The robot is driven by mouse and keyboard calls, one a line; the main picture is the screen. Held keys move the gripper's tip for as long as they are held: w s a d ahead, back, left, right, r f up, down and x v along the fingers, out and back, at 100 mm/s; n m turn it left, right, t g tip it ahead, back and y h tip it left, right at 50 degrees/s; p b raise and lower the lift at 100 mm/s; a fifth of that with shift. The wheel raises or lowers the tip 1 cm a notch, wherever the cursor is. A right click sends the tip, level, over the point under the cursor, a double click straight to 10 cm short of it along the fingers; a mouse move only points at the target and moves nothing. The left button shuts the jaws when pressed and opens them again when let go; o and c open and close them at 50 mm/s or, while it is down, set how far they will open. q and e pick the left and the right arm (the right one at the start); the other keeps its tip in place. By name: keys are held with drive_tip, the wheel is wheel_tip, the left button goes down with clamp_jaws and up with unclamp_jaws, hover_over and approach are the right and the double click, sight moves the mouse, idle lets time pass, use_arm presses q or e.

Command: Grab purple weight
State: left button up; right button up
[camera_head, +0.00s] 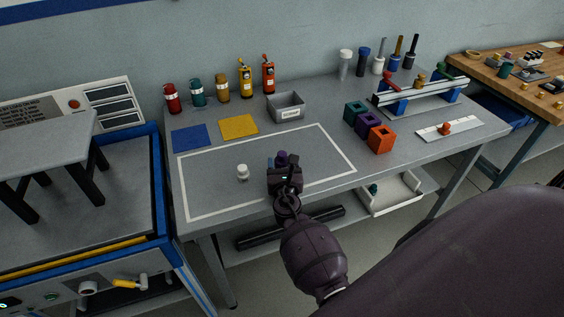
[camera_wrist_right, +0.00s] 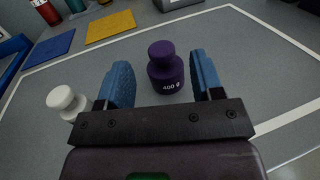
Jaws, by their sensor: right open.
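The purple weight (camera_wrist_right: 165,72) stands upright on the grey table, marked 400 g, inside the white outlined rectangle. In the head view only its top (camera_head: 282,157) shows past my gripper. My right gripper (camera_wrist_right: 155,82) is open, with its blue fingers to the left and right of the weight's near side. The weight stands just ahead of and between the fingertips, and I cannot tell whether either finger touches it. The right gripper also shows in the head view (camera_head: 281,163). My left gripper is not in view.
A white weight (camera_head: 243,172) stands left of my right gripper. Blue (camera_head: 191,136) and yellow (camera_head: 238,126) mats and a grey bin (camera_head: 286,107) lie behind. Purple, green and orange cubes (camera_head: 380,139) stand to the right. The outlined area is otherwise clear.

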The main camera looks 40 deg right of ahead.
sight(282, 158)
drive_tip(key=x, duration=0.4)
drive_tip(key=shift+d+f, duration=0.1)
drive_tip(key=c, duration=1.1)
